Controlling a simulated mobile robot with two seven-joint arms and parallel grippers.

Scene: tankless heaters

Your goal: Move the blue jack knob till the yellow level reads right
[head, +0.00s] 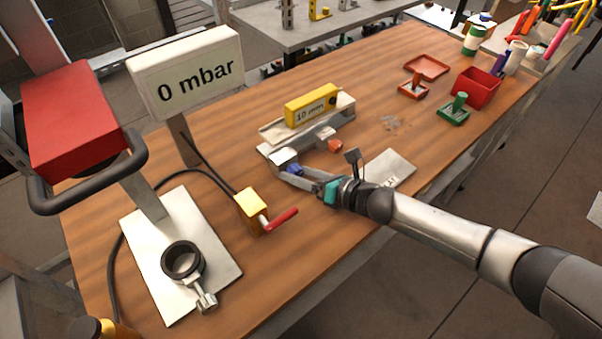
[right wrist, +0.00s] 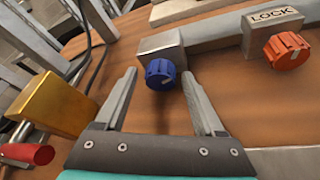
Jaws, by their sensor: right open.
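The yellow level (head: 311,104) lies on a grey metal bar on the wooden table and shows "10 mm". The blue jack knob (right wrist: 160,74) is on a grey block at the bar's near left end; in the head view the knob (head: 292,169) is partly hidden by my gripper. My right gripper (head: 302,178) is open. In the right wrist view its two fingers (right wrist: 163,95) point at the knob from either side, with the knob a little beyond and between the tips. I cannot see contact.
An orange knob (right wrist: 287,51) marked LOCK sits right of the blue knob. A yellow block with a red handle (head: 252,209) stands to the left. A "0 mbar" sign (head: 186,73) rises behind. A red bin (head: 474,90) and green and orange stamps stand at the right.

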